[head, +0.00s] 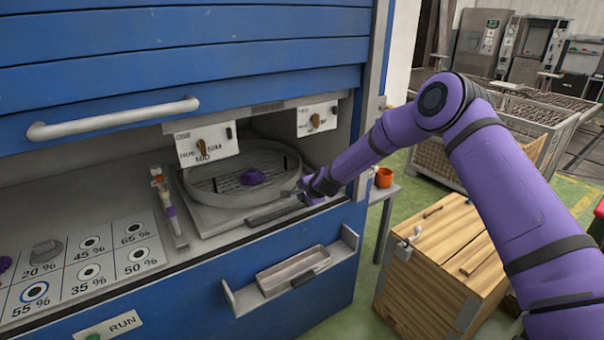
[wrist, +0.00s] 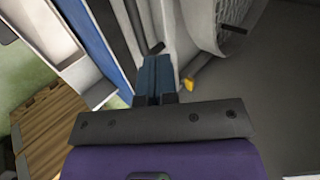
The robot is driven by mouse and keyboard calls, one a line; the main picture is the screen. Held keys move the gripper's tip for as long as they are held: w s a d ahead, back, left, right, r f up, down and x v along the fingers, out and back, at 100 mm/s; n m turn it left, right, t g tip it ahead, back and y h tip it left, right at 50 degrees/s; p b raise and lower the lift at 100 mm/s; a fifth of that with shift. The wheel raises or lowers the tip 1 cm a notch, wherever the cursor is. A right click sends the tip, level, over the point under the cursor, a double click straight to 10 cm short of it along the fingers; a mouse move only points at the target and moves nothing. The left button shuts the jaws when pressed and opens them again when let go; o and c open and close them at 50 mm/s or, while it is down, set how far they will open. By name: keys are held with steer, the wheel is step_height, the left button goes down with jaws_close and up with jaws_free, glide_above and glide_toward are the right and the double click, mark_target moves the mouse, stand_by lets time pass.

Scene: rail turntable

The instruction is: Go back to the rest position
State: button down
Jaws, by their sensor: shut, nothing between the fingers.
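My purple arm reaches in from the right in the head view. My gripper (head: 299,190) is at the front right of the turntable (head: 214,195), inside the blue cabinet's opening. In the wrist view the fingers of my gripper (wrist: 154,75) are together with nothing between them. A purple lump (head: 252,177) lies on the turntable's mesh, apart from my gripper. I cannot tell whether the fingertips touch the grey bar (head: 270,213) in front of the turntable.
The cabinet's raised blue shutter (head: 180,60) hangs above. A wooden crate (head: 445,260) stands to the right, near a small orange cup (head: 384,177). A board with percent marks (head: 85,262) lies left. Wire cages (head: 530,130) stand behind.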

steer(key=s+d+r+n, duration=0.2)
steer(key=s+d+r, duration=0.2)
steer(key=r, duration=0.6)
steer(key=s+d+r+n, duration=0.3)
steer(key=r, duration=0.8)
steer(key=s+d+r+n+g+h, duration=0.1)
steer(key=s+d+r+n+h, duration=0.15)
steer(key=s+d+r, duration=0.85)
steer(key=s+d+r+n+h, duration=0.1)
steer(key=s+d+r, duration=0.35)
steer(key=s, duration=0.55)
steer(key=s+d+r+n+h, duration=0.1)
steer(key=s+d+r, duration=0.3)
steer(key=s, duration=0.6)
steer(key=s+d, duration=0.2)
steer(key=s, duration=0.6)
steer(key=s+d+f+n+g, duration=0.1)
steer(key=s+d, duration=0.2)
steer(key=s, duration=0.6)
steer(key=shift+s+g+h, duration=0.25)
steer(key=shift+g+h, duration=0.05)
steer(key=shift+h, duration=0.15)
steer(key=shift+d+f, duration=0.1)
